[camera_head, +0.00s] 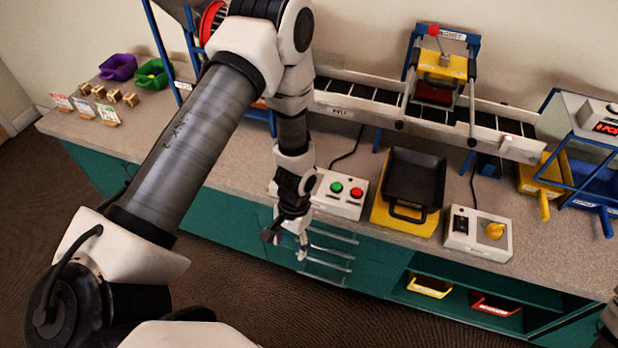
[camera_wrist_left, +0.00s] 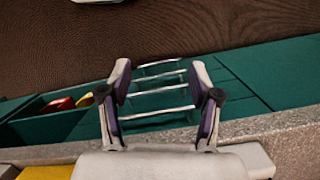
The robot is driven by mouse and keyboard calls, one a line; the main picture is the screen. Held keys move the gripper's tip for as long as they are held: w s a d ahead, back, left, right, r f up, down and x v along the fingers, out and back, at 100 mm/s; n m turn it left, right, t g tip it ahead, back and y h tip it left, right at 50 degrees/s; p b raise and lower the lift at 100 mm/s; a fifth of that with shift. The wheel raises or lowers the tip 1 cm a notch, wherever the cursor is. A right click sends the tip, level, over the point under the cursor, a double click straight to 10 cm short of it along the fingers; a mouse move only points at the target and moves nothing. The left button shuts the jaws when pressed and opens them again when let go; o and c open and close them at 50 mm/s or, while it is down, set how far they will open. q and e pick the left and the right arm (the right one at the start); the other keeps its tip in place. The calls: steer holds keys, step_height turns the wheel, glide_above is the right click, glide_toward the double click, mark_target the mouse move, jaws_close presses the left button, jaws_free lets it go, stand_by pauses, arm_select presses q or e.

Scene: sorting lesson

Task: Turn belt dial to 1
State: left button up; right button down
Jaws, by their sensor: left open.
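The yellow belt dial (camera_head: 495,231) sits on a white control box (camera_head: 478,240) at the right front of the counter, next to a black switch. The setting of its pointer is too small to read. My left gripper (camera_head: 287,242) hangs at the counter's front edge, well to the left of the dial, below the box with the green and red buttons. The left wrist view shows its two fingers (camera_wrist_left: 160,80) spread apart with nothing between them, over the drawer handles. The dial does not show in that view. My right gripper is not in view.
The button box (camera_head: 340,194) and a black tray (camera_head: 413,180) on a yellow base stand between my left gripper and the dial box. The conveyor belt (camera_head: 372,98) runs behind them. Blue-framed equipment (camera_head: 575,130) stands at the right. Drawer handles (camera_wrist_left: 160,90) jut below the counter edge.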

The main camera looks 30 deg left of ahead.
arm_select(q)
steer(key=shift+t+y, duration=0.3)
steer(key=shift+t, duration=0.4)
steer(key=w+a+r, duration=0.1)
steer(key=w+r, duration=0.1)
steer(key=w, duration=0.1)
steer(key=w+a+r+b, duration=0.1)
steer(key=w+r, duration=0.2)
steer(key=w, duration=0.1)
steer(key=w+a+r, duration=0.2)
steer(key=w, duration=0.2)
steer(key=shift+w+r, duration=0.15)
steer(key=shift+w, duration=0.05)
steer(key=shift+t, duration=0.7)
steer(key=w+r, duration=0.1)
steer(key=r, duration=0.1)
steer(key=w+a+r, duration=0.1)
steer(key=w, duration=0.1)
steer(key=w+a+r+b, duration=0.1)
steer(key=w+r, duration=0.1)
steer(key=shift+a+r, duration=0.25)
steer(key=shift+r, duration=0.1)
step_height(320, 180, down, 7)
steer(key=shift+f, duration=0.1)
steer(key=c, duration=1.1)
